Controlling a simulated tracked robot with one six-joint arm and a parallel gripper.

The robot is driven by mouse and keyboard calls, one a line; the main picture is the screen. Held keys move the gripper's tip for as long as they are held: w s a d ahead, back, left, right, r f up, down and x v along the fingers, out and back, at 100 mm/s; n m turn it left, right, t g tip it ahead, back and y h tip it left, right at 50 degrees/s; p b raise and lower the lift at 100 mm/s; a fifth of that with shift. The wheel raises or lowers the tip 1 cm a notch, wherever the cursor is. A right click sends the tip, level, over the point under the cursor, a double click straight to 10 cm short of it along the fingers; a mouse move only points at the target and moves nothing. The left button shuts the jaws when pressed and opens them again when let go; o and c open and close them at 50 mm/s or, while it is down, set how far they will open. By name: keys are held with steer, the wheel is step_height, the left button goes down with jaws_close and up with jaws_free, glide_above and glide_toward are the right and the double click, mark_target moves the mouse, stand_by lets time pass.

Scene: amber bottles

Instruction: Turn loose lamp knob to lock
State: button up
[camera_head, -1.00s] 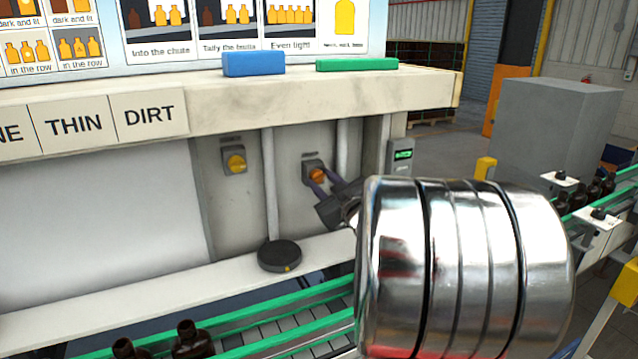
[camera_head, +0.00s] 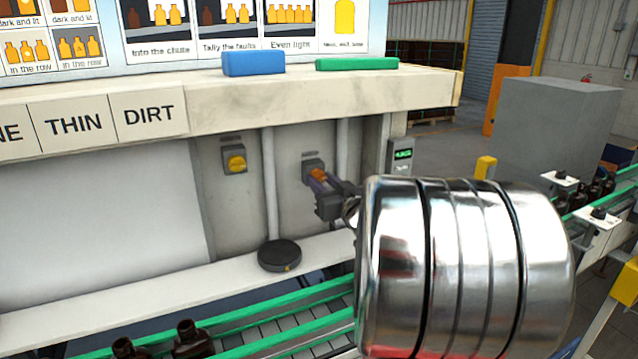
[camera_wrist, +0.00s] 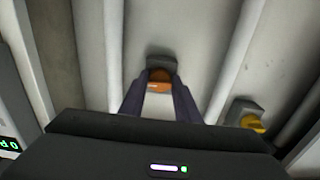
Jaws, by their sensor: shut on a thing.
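The orange lamp knob (camera_head: 318,174) sits on a grey mount on the panel below the white shelf. My gripper (camera_head: 320,180) is shut on this knob, with its two dark fingers on either side. In the wrist view the orange knob (camera_wrist: 159,85) shows between the fingertips (camera_wrist: 158,92), in front of its grey base. The fingers hide part of the knob in the head view, so its exact angle is hard to tell.
A yellow knob (camera_head: 236,163) on a similar mount is to the left. A vertical pipe (camera_head: 270,185) runs between the two mounts. A black round puck (camera_head: 280,255) lies on the lower ledge. A small green-lit display (camera_head: 402,154) is at the right.

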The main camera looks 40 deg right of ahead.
steer(key=shift+f, duration=0.4)
steer(key=o, duration=1)
steer(key=shift+r, duration=0.2)
steer(key=shift+r, duration=0.15)
step_height(320, 180, up, 10)
steer(key=shift+f, duration=0.15)
stand_by(0.4)
